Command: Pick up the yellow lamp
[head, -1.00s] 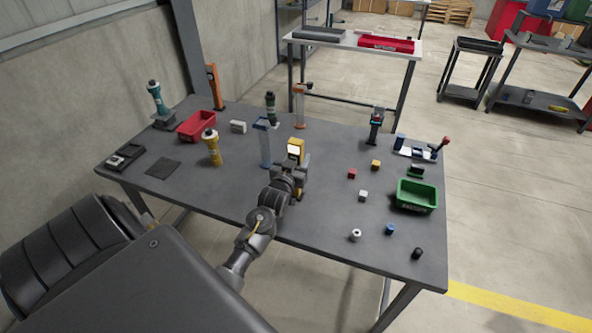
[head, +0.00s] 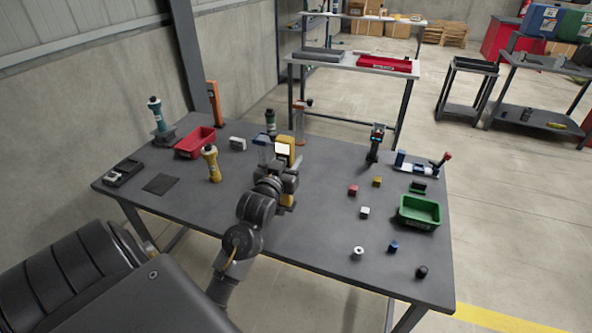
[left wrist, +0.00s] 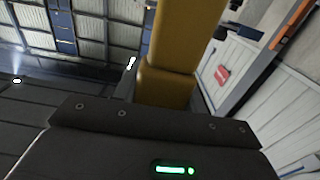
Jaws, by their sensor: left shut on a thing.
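The yellow lamp (head: 283,141) is upright, with a bright white lit panel facing me in the head view. My left gripper (head: 285,178) is shut on its body. A yellow lower part of the lamp shows just below the jaws. It appears raised over the middle of the grey table, though the arm partly hides the gap. In the left wrist view the lamp's yellow body (left wrist: 178,50) stands tall beyond the dark gripper housing; the fingertips are hard to make out there. My right gripper is not in view.
On the table (head: 310,240), a blue stand (head: 264,150) is close behind and left of the lamp. Small blocks and a green bin (head: 420,213) are right. The table's front middle is clear.

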